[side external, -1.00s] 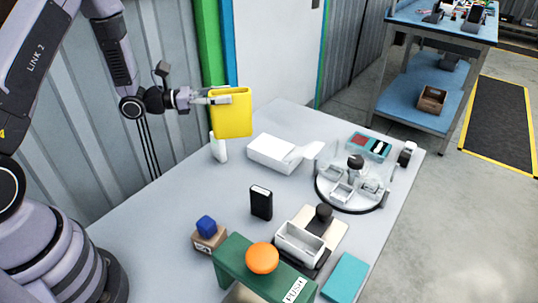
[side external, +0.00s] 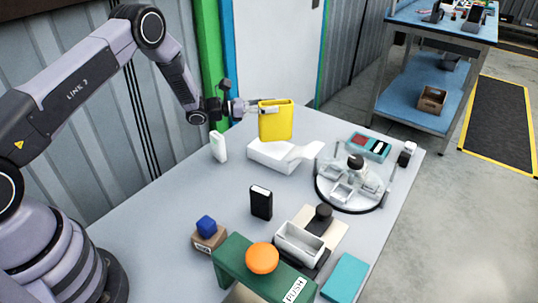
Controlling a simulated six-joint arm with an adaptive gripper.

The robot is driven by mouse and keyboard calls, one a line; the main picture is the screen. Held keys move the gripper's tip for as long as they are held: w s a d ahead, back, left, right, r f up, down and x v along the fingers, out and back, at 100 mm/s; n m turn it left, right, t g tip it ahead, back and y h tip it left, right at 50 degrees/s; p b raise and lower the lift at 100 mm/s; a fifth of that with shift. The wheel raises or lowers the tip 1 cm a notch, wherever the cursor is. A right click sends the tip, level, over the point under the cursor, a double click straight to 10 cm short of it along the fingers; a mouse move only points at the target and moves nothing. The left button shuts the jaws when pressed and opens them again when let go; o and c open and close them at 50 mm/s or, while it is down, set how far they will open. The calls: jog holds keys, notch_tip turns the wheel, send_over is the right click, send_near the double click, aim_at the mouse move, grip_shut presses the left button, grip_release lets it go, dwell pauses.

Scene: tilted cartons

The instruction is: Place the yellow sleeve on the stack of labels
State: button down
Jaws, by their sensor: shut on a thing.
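The yellow sleeve (side external: 277,124) is an upright, open-topped flat box. My gripper (side external: 262,106) is shut on its upper left edge and comes in from the left. The sleeve hangs in front of or above the white block with a curved white strip (side external: 270,157); I cannot tell the gap between them.
A black box (side external: 261,203), a blue cube on a brown box (side external: 207,235), a green stand with an orange dome (side external: 262,258) and a white tray (side external: 299,243) occupy the front. A round clear turntable (side external: 350,206) stands right. A white upright piece (side external: 218,147) stands left.

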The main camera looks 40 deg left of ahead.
aim_at(269, 115)
jog(key=shift+f, duration=1.5)
jog(key=shift+f, duration=0.1)
jog(key=c, duration=0.7)
grip_release()
jog(key=shift+o, duration=0.2)
